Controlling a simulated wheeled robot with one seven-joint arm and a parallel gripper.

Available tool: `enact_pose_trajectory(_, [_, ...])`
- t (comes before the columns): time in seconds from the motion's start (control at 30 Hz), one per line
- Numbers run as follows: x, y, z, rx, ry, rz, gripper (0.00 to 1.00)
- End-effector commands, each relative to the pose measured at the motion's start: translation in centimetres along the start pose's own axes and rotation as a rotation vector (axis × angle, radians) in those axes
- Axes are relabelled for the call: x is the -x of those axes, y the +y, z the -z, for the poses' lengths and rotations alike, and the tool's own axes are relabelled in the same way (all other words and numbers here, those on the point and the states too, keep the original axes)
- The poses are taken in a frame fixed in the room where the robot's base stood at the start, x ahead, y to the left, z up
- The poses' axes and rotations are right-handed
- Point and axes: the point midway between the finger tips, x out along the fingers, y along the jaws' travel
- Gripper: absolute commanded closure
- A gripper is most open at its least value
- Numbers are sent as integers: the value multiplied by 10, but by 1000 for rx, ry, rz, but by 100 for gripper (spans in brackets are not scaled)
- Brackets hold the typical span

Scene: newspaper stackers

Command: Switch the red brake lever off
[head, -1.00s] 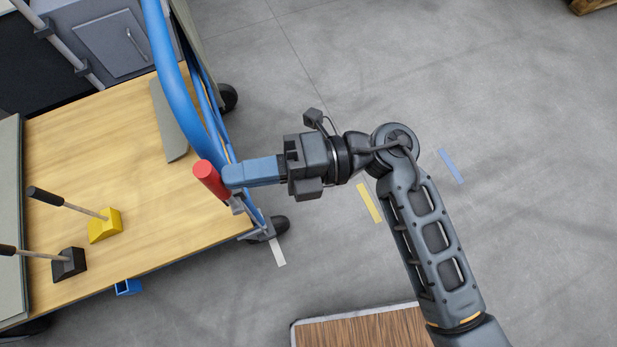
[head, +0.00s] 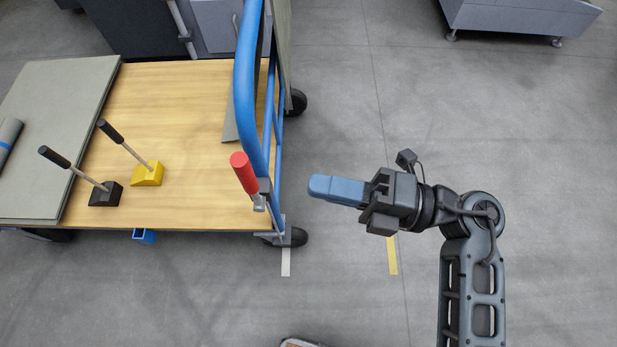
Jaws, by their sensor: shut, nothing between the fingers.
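The red brake lever (head: 244,174) has a thick red handle on a grey metal shank and bracket. It is mounted at the near end of the cart's blue rail (head: 246,90), and its handle leans up and to the left. My gripper (head: 313,187), with blue fingers, is to the right of the lever over the grey floor. It is shut and empty, with a clear gap between its fingertips and the lever. Nothing hides the lever's handle.
The cart's wooden deck (head: 200,110) carries a black-based lever (head: 105,193), a yellow-based lever (head: 147,174) and grey-green sheets (head: 55,130). A cart wheel (head: 294,237) stands below the rail. A grey cabinet (head: 525,16) is at the top right. The floor around my gripper is free.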

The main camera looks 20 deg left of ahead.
Motion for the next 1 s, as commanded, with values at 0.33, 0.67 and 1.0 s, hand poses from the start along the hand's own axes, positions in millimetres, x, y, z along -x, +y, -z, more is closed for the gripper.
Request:
enact_pose_trajectory(0.33, [52,4,-1,-1,-3,0,100])
enact_pose_trajectory(0.67, [63,6,0,-1,0,0,100])
enact_pose_trajectory(1.0, [63,6,0,-1,0,0,100])
